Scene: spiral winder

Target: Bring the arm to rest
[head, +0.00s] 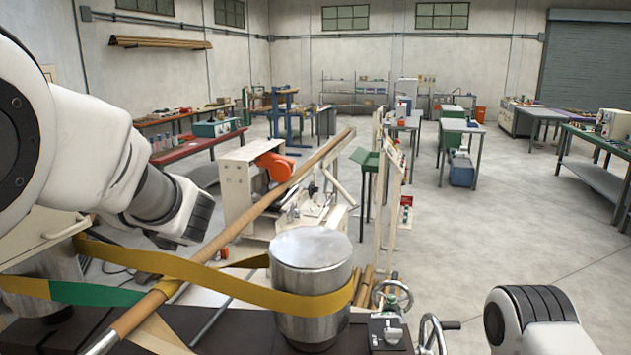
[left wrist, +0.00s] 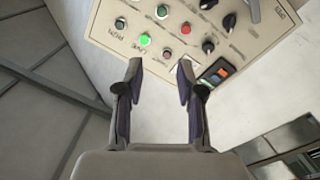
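My left arm (head: 95,160) comes in from the left in the head view and reaches forward; its fingers cannot be made out there. In the left wrist view my left gripper (left wrist: 158,82) is open, with nothing between its two fingers. A beige control panel (left wrist: 180,70) with buttons and knobs lies just beyond the fingertips. A green button (left wrist: 145,39) on it is lit. I cannot tell whether the fingers touch the panel. Of my right arm only a rounded link (head: 530,315) shows at the bottom right; its gripper is out of view.
A steel drum (head: 311,280) stands at the front centre with a yellow band (head: 230,288) around it. Handwheels (head: 392,297) stand right of the drum. The floor (head: 470,225) at right is clear.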

